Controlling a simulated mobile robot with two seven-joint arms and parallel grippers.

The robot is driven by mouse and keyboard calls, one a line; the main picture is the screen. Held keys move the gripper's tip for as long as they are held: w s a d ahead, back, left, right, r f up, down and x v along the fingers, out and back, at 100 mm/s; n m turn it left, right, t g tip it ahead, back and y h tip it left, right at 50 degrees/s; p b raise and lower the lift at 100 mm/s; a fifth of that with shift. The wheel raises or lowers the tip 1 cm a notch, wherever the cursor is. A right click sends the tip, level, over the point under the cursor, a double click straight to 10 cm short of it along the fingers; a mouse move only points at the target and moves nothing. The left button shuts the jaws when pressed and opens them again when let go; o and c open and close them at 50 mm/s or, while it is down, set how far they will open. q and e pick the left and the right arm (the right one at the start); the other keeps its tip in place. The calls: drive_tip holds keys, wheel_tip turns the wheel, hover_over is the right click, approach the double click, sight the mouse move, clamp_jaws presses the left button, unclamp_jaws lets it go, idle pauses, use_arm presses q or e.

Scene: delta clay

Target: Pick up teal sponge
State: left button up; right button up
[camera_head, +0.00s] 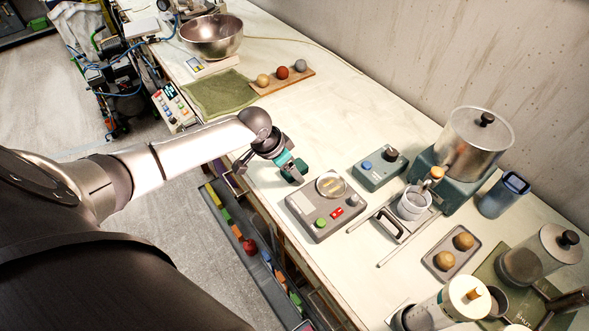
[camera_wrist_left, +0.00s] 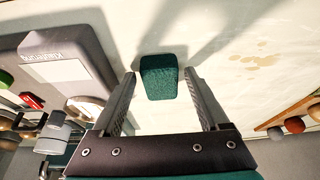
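The teal sponge (camera_wrist_left: 158,77) is a small dark teal block on the pale worktop. In the wrist view it sits between the tips of my left gripper (camera_wrist_left: 160,84), with a narrow gap to each finger. In the head view the sponge (camera_head: 297,171) shows just beyond my left gripper (camera_head: 289,164), which partly covers it. The left gripper is open and points down at the sponge. I cannot tell how far above the worktop its tips are. My right gripper is not in view.
A grey scale-like device (camera_head: 325,212) with a round dish stands close to the sponge. A green cloth (camera_head: 218,93), a board with three balls (camera_head: 283,80) and a metal bowl (camera_head: 211,37) are farther back. A teal control box (camera_head: 379,171) stands to the right. Bare worktop lies behind the sponge.

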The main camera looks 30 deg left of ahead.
use_arm(q)
drive_tip(key=c, duration=1.1)
drive_tip(key=shift+c, duration=0.2)
wheel_tip(320, 180, up, 20)
drive_tip(key=p, duration=0.2)
